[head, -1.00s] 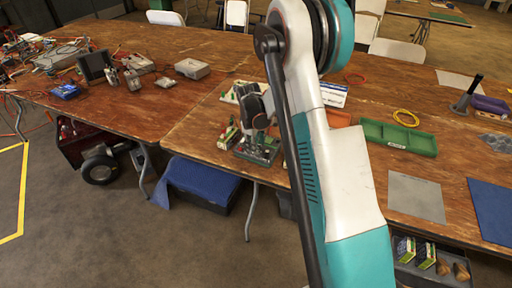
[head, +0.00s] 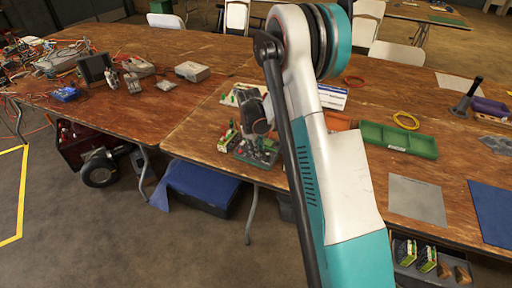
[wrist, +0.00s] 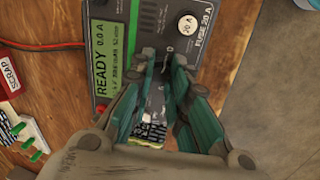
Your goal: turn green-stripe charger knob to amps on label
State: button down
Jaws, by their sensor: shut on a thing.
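The charger (wrist: 118,14) is a dark box with a green stripe, seen from close above in the wrist view. Its lit green display (wrist: 103,50) reads READY 0.0 A. A white round fuse cap (wrist: 187,25) marked 20 A sits beside the words FUSE 20 A. My gripper (wrist: 163,62) is shut on the knob, which its fingers mostly hide, so the pointer cannot be read. A small label with black-and-white print (wrist: 150,132) shows partly between the fingers; I cannot read it. In the head view the charger (head: 262,156) stands near the table's front edge, partly behind my wrist.
A box marked SCRAP (wrist: 8,78) and a board with green pegs (wrist: 28,138) lie left of the charger. A red cable (wrist: 45,45) runs to it. A green tray (head: 400,138) and yellow cable coil (head: 406,120) lie right. The table edge is close.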

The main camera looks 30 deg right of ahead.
aim_at(254, 156)
jog(key=m, duration=0.5)
jog(key=shift+m, duration=0.4)
jog(key=m, duration=0.5)
jog(key=shift+m+b, duration=0.3)
jog(key=shift+b, duration=0.05)
jog(key=c, duration=1.5)
grip_release()
jog(key=r, duration=0.4)
jog(key=a+r, duration=0.1)
jog(key=r, duration=0.3)
jog(key=s+r, duration=0.1)
jog(key=r, duration=0.2)
jog(key=shift+a+r, duration=0.4)
